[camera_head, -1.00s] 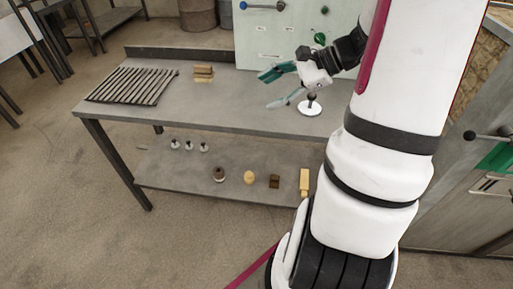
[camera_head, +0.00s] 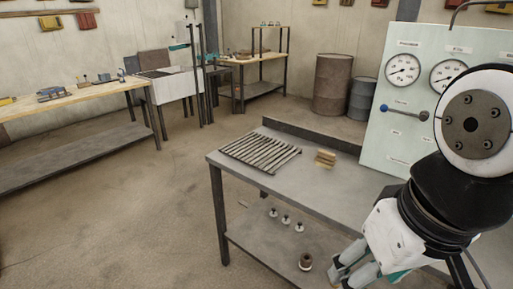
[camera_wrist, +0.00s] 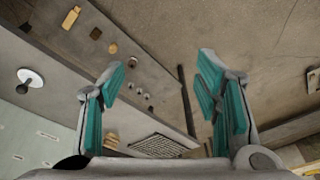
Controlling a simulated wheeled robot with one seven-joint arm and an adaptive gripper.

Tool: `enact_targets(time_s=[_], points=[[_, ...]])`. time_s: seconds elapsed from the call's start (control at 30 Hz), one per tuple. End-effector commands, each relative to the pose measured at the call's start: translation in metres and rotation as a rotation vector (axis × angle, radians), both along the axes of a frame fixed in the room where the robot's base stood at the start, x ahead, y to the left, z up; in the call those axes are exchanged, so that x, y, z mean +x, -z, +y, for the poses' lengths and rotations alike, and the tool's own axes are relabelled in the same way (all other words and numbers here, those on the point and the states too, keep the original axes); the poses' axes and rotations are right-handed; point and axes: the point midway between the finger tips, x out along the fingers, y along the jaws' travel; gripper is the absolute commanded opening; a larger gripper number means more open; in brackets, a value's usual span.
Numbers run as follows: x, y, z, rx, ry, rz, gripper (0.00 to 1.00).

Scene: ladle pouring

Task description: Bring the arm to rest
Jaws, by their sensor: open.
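My gripper (camera_head: 345,274) is in the lower right of the head view, in front of the workbench (camera_head: 228,160), with its fingers pointing down and left. My arm folds above it at the right edge. In the wrist view my gripper (camera_wrist: 160,68) shows two teal-padded fingers spread wide apart, with nothing between them. Past the fingers I see the lower shelf, the bench top and the floor. Whether the fingers touch anything is not visible, but they look clear of the bench.
A white disc with a black knob (camera_wrist: 30,81) shows in the wrist view. The lower shelf holds several small items. Floor at left is clear.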

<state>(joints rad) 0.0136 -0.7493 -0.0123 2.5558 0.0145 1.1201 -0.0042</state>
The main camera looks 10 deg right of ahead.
Motion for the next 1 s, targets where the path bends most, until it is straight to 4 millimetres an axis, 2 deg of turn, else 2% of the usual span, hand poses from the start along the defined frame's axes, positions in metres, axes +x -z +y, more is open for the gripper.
enact_targets(time_s=[0.37, 0.47, 0.73, 0.87, 1.0], points=[[-0.002, -0.002, -0.001, -0.016, -0.019, -0.012, 0.57], [-0.003, -0.014, -0.001, -0.017, -0.018, -0.027, 0.57], [-0.004, -0.068, -0.002, -0.027, -0.019, -0.118, 0.57], [-0.003, -0.081, -0.002, -0.029, -0.019, -0.144, 0.57], [-0.001, -0.082, -0.003, -0.03, -0.02, -0.151, 0.57]])
